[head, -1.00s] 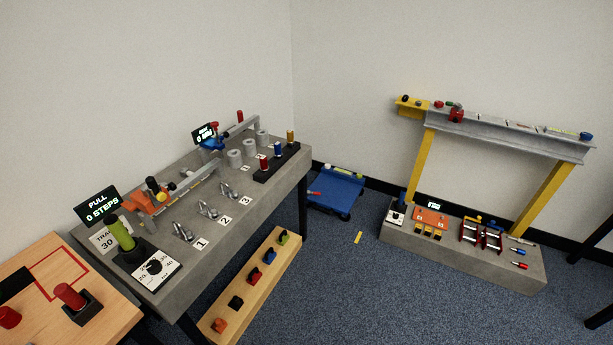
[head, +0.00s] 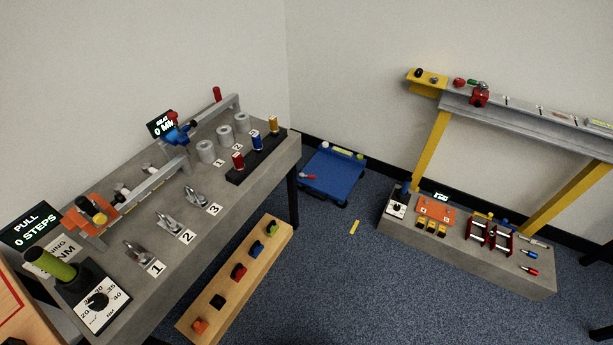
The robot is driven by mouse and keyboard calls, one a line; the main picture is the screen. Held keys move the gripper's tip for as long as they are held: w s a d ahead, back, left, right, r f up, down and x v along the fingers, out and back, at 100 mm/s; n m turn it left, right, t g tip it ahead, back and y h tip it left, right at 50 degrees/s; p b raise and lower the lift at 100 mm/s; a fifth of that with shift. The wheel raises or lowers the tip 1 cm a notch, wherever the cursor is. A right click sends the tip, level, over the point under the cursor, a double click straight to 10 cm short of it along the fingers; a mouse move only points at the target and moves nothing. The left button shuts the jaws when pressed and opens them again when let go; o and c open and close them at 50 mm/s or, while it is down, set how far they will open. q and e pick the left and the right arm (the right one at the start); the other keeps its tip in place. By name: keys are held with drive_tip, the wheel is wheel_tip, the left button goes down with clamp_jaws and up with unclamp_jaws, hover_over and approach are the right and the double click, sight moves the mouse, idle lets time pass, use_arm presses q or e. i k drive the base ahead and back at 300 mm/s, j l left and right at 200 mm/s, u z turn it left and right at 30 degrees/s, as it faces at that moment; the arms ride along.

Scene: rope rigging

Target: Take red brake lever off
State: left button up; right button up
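No part is plainly marked as the red brake lever. A small red knob (head: 172,116) stands on a blue device (head: 178,134) on the rail at the far part of the grey bench. Another upright red handle (head: 217,94) stands near the rail's far end. A red winch-like block (head: 479,95) hangs on the grey beam at the right. A red-handled item (head: 308,176) lies on the blue cart. I cannot tell which of these is the lever. Neither of my grippers is in view.
The grey bench (head: 130,290) holds shackles, cylinders and spools. A low wooden rack (head: 258,270) of coloured pieces stands before it. The blue cart (head: 335,175) and a yellow-legged frame (head: 430,150) stand beyond. Carpet (head: 330,290) between them is mostly clear, with a yellow strip (head: 354,227).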

sight(301, 175)
drive_tip(key=i+l+u, duration=0.15)
drive_tip(key=u, duration=0.3)
drive_tip(key=i+l+u, duration=0.1)
drive_tip(key=l+u, duration=0.2)
drive_tip(key=u, duration=0.15)
drive_tip(key=l+u, duration=0.25)
drive_tip(key=u, duration=0.2)
drive_tip(key=l+u, duration=0.4)
drive_tip(key=l, duration=1.95)
